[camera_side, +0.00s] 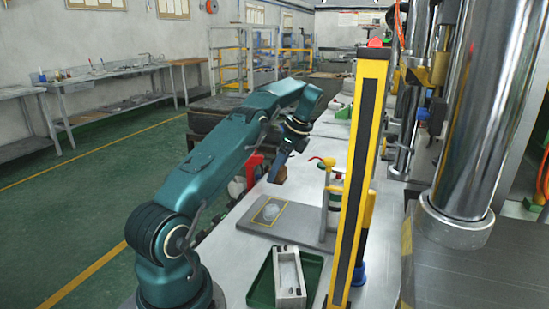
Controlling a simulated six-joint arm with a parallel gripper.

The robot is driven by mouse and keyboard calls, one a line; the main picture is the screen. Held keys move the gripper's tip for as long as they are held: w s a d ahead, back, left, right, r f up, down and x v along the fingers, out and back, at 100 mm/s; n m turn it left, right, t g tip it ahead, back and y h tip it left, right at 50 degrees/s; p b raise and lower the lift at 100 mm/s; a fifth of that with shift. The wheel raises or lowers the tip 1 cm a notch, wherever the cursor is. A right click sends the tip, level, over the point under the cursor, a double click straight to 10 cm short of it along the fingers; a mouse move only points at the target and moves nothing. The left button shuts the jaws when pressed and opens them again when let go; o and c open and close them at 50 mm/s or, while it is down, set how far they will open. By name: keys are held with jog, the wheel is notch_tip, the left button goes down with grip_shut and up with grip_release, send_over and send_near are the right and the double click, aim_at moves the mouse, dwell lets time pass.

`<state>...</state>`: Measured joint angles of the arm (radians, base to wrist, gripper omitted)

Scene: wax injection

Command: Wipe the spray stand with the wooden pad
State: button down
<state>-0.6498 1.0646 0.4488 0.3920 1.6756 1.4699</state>
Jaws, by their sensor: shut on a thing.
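My gripper (279,170) is at the end of my teal arm, pointing down over the far left part of the metal bench. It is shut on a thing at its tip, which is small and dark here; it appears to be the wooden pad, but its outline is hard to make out. The spray stand (331,200), a small upright fixture with yellow parts and a red-tipped lever, stands on the bench to the right of my gripper. The tall yellow post partly hides its right side. My gripper and the stand are apart.
A grey plate (294,238) with a yellow-framed square and a pale round piece lies in front of the stand. A green tray (262,290) holds a metal box mould (289,276). A yellow-and-black post (358,180) and steel columns (490,120) bound the right side.

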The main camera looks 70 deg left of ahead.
aim_at(273, 200)
notch_tip(273, 200, down, 6)
jog(key=shift+d+f, duration=0.1)
jog(key=shift+f, duration=0.15)
jog(key=shift+s+d+f, duration=0.2)
jog(key=shift+s+d, duration=0.2)
jog(key=shift+s, duration=0.1)
jog(key=shift+s+d, duration=2.75)
jog(key=shift+s, duration=0.05)
jog(key=shift+w+a+f, duration=0.1)
jog(key=shift+w+a, duration=3)
jog(key=shift+w, duration=0.1)
jog(key=shift+w+a, duration=0.15)
jog(key=shift+r, duration=4.15)
